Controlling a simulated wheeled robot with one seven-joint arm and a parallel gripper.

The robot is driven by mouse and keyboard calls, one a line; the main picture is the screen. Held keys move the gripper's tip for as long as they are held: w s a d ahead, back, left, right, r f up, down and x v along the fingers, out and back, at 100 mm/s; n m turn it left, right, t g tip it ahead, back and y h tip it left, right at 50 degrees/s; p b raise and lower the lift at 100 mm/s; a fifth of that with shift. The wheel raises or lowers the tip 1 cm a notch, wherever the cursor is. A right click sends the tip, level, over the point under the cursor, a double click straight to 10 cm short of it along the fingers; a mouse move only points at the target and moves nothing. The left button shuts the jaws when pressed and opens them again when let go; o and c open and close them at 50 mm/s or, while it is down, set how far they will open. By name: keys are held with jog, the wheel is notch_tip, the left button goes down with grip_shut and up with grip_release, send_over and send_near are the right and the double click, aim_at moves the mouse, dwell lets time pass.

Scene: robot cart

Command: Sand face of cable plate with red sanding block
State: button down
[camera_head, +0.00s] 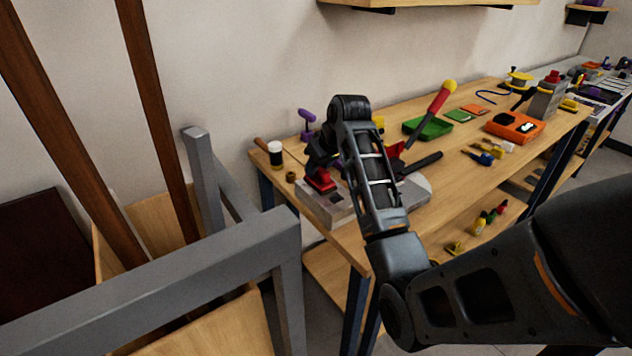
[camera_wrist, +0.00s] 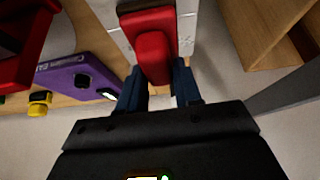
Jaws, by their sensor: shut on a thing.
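The red sanding block (camera_wrist: 153,55) is between the two dark fingers of my gripper (camera_wrist: 158,88) in the wrist view, which is shut on it. In the head view the block (camera_head: 320,182) is at the left end of a grey slab on the wooden bench, below my gripper (camera_head: 322,168). The pale grey slab (camera_head: 338,213) seems to be the cable plate; it also shows beyond the block in the wrist view (camera_wrist: 187,30). I cannot tell whether the block touches its face. My arm hides much of the slab.
A green tray (camera_head: 428,128) and an orange tray (camera_head: 514,126) are farther right. A purple item (camera_wrist: 80,75) is left of my gripper. A grey frame (camera_head: 160,275) stands in front.

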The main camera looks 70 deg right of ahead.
jog(key=shift+w, duration=0.1)
jog(key=shift+w+d, duration=0.5)
jog(key=shift+w, duration=0.25)
jog(key=shift+w+d, duration=0.45)
jog(key=shift+w, duration=0.3)
jog(key=shift+s+a, duration=0.5)
jog(key=shift+s, duration=0.35)
jog(key=shift+s+a, duration=0.45)
jog(key=shift+s, duration=0.3)
